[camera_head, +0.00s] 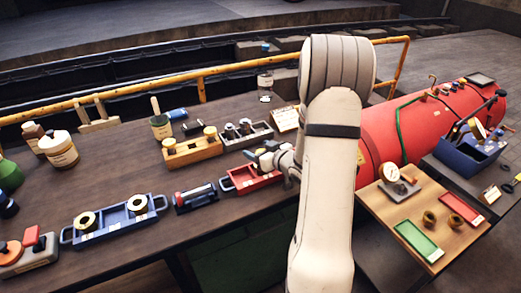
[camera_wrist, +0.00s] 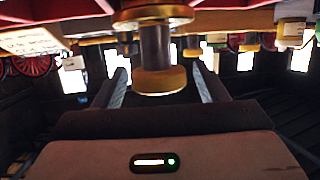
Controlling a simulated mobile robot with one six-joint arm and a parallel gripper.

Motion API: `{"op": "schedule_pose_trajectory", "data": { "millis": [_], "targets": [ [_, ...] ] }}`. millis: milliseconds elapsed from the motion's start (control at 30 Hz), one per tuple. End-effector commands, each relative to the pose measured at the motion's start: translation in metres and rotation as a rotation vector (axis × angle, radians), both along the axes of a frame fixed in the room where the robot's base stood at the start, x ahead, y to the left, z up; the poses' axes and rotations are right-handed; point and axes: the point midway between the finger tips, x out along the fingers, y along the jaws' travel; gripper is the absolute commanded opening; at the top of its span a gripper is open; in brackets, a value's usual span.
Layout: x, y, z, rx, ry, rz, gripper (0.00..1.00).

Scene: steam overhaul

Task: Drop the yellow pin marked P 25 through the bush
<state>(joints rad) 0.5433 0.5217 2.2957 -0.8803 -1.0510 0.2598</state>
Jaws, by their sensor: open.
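My gripper (camera_head: 276,160) is over the red tray (camera_head: 240,184), left of the red boiler in the head view. In the wrist view my open gripper (camera_wrist: 158,76) has a finger on each side of a pin (camera_wrist: 156,48) with a dark shaft and a yellow-gold head. The shaft runs from the head to a brass ring, which looks like the bush (camera_wrist: 150,16), at the red tray. How deep the pin sits is hidden, and no P 25 mark is readable.
A wooden block (camera_head: 193,154) with yellow-topped pins and a grey tray (camera_head: 262,138) stand behind. A blue tray (camera_head: 115,229) with two brass rings and a dark fixture (camera_head: 195,198) lie to the left. The red boiler (camera_head: 385,130) stands close on the right.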

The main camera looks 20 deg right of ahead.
Motion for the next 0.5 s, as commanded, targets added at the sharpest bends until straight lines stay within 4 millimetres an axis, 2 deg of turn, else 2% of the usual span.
{"op": "schedule_pose_trajectory", "data": {
  "millis": [233,500],
  "targets": [
    [-0.007,-0.002,0.001,0.000,0.002,-0.002,0.66],
    [-0.048,-0.013,0.014,-0.001,-0.001,-0.004,0.66]
  ]
}}
